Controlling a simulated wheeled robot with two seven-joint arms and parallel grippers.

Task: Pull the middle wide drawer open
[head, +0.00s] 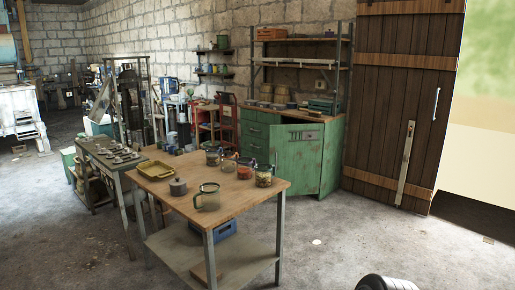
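A worn green cabinet (295,147) with a wooden top stands against the back wall. Its left part has a stack of drawers, among them a drawer near mid-height (256,132); the drawers I can see look shut. The lower left of the stack is partly hidden behind the jars on the wooden table. I cannot tell from this distance which drawer is the middle wide one. Neither of my grippers is in view.
A wooden door (402,100) is right of the cabinet.

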